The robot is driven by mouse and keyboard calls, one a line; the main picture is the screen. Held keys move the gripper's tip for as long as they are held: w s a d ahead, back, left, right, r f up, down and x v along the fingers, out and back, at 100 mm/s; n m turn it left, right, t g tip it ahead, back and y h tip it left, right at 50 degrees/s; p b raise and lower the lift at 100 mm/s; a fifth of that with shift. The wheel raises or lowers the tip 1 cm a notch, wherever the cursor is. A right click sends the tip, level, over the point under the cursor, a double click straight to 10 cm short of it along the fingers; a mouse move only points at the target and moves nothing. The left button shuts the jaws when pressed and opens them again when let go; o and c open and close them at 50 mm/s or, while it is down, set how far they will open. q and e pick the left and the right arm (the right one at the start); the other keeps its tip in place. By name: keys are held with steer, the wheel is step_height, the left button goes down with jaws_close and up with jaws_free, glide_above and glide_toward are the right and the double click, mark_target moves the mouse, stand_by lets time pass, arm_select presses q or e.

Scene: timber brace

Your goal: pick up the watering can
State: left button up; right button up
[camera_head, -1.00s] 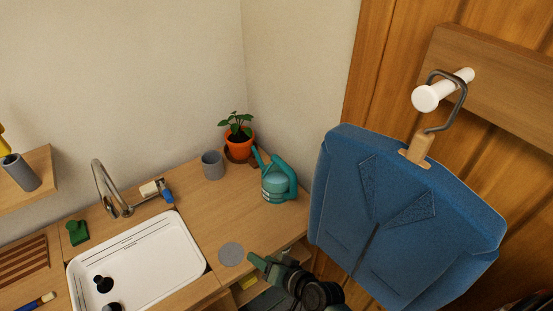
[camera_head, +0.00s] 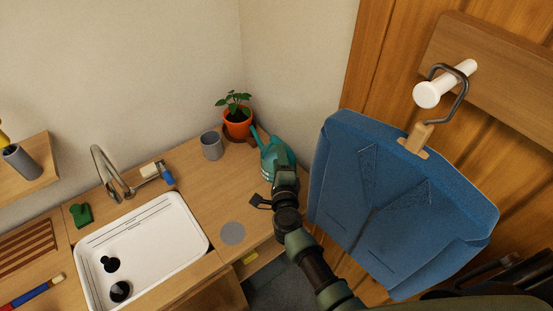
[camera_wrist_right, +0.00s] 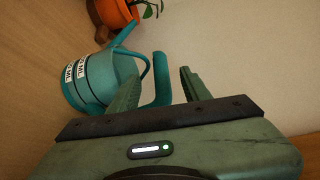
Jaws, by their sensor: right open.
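The teal watering can (camera_head: 268,152) stands on the wooden counter near the wall corner. My right gripper (camera_head: 283,174) is over its near right side and hides part of it. In the right wrist view the can (camera_wrist_right: 98,75) shows at the left with white labels, its spout pointing to the upper right. There my right gripper (camera_wrist_right: 160,75) is open, and the can's upright handle (camera_wrist_right: 161,72) appears between its two fingers, with gaps on both sides. I cannot tell how deep the handle sits between them. My left gripper is not in view.
An orange plant pot (camera_head: 237,124) stands just behind the can, with a grey cup (camera_head: 211,146) to its left. A grey disc (camera_head: 232,233) lies on the counter (camera_head: 195,185) beside the white sink (camera_head: 150,240). A blue jacket (camera_head: 390,200) hangs close on the right.

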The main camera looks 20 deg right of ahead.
steer(key=x, duration=0.6)
steer(key=shift+w+d, duration=0.1)
steer(key=shift+w, duration=0.3)
steer(key=shift+s, duration=0.1)
jaws_close()
stand_by(0.8)
steer(key=shift+r, duration=0.2)
